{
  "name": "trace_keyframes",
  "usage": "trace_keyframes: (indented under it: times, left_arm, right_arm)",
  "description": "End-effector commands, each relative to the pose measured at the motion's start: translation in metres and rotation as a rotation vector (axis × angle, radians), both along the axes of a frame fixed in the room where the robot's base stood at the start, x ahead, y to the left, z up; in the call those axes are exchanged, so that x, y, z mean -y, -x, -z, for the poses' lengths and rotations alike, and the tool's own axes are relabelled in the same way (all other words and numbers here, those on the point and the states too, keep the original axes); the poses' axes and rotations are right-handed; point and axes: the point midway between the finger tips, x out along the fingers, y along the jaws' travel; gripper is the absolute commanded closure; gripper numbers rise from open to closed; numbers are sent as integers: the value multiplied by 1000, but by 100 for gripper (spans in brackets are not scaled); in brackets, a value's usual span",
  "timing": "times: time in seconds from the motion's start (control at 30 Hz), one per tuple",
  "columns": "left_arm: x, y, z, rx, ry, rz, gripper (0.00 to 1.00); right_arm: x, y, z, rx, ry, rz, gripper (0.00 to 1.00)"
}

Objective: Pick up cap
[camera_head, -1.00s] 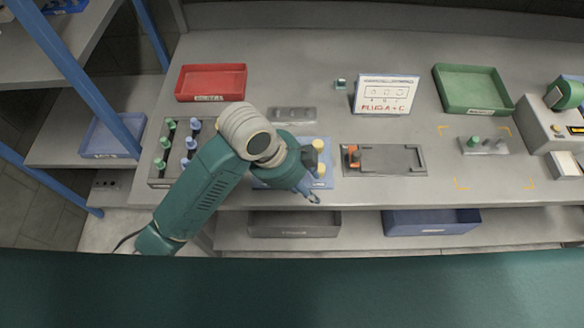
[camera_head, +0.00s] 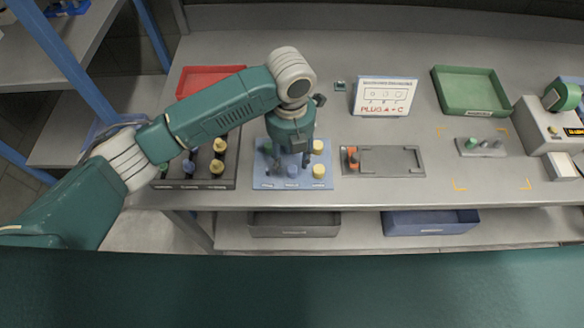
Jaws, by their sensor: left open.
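A light blue tray (camera_head: 262,184) lies near the table's front edge with several caps on it. On its right side are two yellow caps (camera_head: 318,171), one behind the other. A blue cap (camera_head: 292,171) stands at the front middle. A green cap (camera_head: 268,168) shows at the left, partly hidden. My left gripper (camera_head: 292,158) is open, pointing down over the middle of the tray, just behind the blue cap. The gripper and wrist hide the tray's back middle. I cannot tell whether the fingers surround a cap. My right gripper is not in view.
A dark rack (camera_head: 232,180) with yellow and blue tops stands left of the tray, partly under my left arm. A grey fixture with an orange clamp (camera_head: 353,158) is just right. A sign (camera_head: 384,96), red tray (camera_head: 195,80) and green tray (camera_head: 470,92) stand behind.

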Motion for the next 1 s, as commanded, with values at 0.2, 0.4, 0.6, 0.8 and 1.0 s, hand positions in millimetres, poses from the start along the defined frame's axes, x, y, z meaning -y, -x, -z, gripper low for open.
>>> trace_keyframes:
  times: [0.2, 0.4, 0.6, 0.8, 1.0]
  left_arm:
    - [3, 1, 24, -4, -1, -2, 56]
    - [4, 0, 49, 1, 1, -2, 56]
    - [3, -1, 52, 3, 1, -1, 56]
    - [4, -1, 52, 3, 1, -2, 86]
    - [3, -1, 52, 4, 1, -2, 90]
  right_arm:
    - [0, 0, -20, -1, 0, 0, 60]
    - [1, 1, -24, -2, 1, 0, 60]
    - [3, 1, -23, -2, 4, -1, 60]
    - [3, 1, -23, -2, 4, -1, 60]
    - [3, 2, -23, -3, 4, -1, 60]
